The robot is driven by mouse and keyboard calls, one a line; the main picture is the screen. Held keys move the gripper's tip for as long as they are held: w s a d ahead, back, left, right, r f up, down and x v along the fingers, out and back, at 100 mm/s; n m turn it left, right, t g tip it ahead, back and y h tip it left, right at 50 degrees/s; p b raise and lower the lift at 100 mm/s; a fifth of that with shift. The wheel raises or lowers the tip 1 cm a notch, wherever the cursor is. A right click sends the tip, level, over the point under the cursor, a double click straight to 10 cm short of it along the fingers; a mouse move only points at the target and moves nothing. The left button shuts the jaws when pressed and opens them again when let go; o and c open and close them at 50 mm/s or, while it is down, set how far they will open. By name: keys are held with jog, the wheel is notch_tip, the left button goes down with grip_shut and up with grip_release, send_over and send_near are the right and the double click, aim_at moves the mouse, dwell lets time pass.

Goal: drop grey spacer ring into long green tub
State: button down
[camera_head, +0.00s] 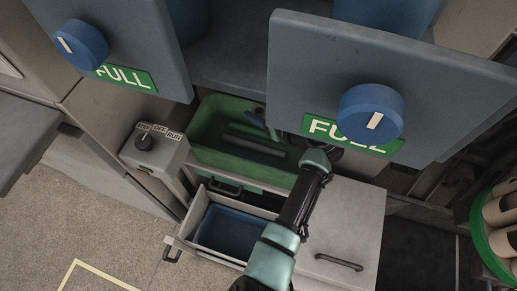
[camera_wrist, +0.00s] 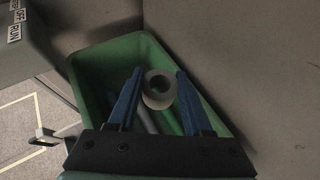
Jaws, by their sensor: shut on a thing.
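The long green tub (camera_head: 207,128) lies in the recess below the blue-grey panels in the head view. The wrist view looks down into the same green tub (camera_wrist: 92,72). The grey spacer ring (camera_wrist: 157,100) is pinched between the two blue fingers of my gripper (camera_wrist: 160,77), with its hole facing the camera. The ring appears over the tub's inside, held above the bottom. In the head view my arm reaches up to the tub's right end, and the ring cannot be made out there.
Grey rods (camera_head: 256,144) lie in the tub. Two panels marked FULL with blue knobs (camera_head: 371,113) hang close over it. A switch box (camera_head: 155,147) stands left. An open drawer with a blue bin (camera_head: 232,232) is in front. A green-rimmed basket of cones (camera_head: 478,226) stands right.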

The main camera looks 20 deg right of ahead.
jog(key=shift+f, duration=0.35)
jog(key=shift+c, duration=1.2)
grip_release()
jog(key=shift+s+r, duration=0.1)
jog(key=p+v, duration=0.3)
jog(key=v, duration=0.9)
jog(key=shift+s+d+r, duration=0.2)
jog(key=shift+s, duration=0.05)
